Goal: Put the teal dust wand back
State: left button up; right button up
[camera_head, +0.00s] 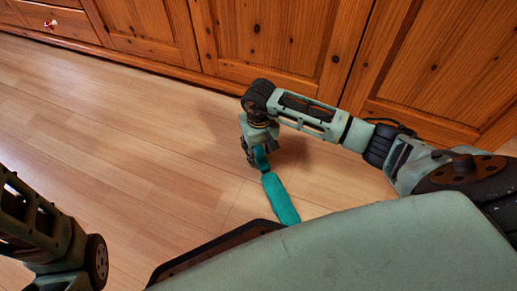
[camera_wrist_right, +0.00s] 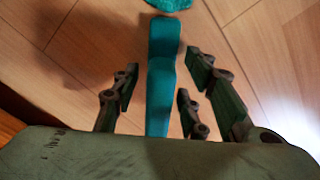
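The teal dust wand (camera_head: 281,199) lies on the wooden floor, its wide duster end toward my body and its handle running under my right gripper (camera_head: 256,157). In the right wrist view, the wand's smooth teal handle (camera_wrist_right: 163,75) runs up the middle, and part of the duster end shows at the top edge. The fingers of my right gripper (camera_wrist_right: 163,92) stand on both sides of the handle, with floor showing in the gaps. The gripper is open; how far its tips are above the floor is hard to tell. My left gripper is out of view; only part of that arm shows.
A pine cabinet front with panelled doors (camera_head: 265,40) runs along the back, close behind my right arm. A drawer with a red and white knob (camera_head: 51,25) is at the upper left. The floor (camera_head: 110,130) left of the wand is clear.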

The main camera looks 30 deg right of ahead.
notch_tip(320, 180, up, 12)
jog(key=p, duration=0.7)
jog(key=shift+s+r+p, duration=0.15)
jog(key=shift+p, duration=0.25)
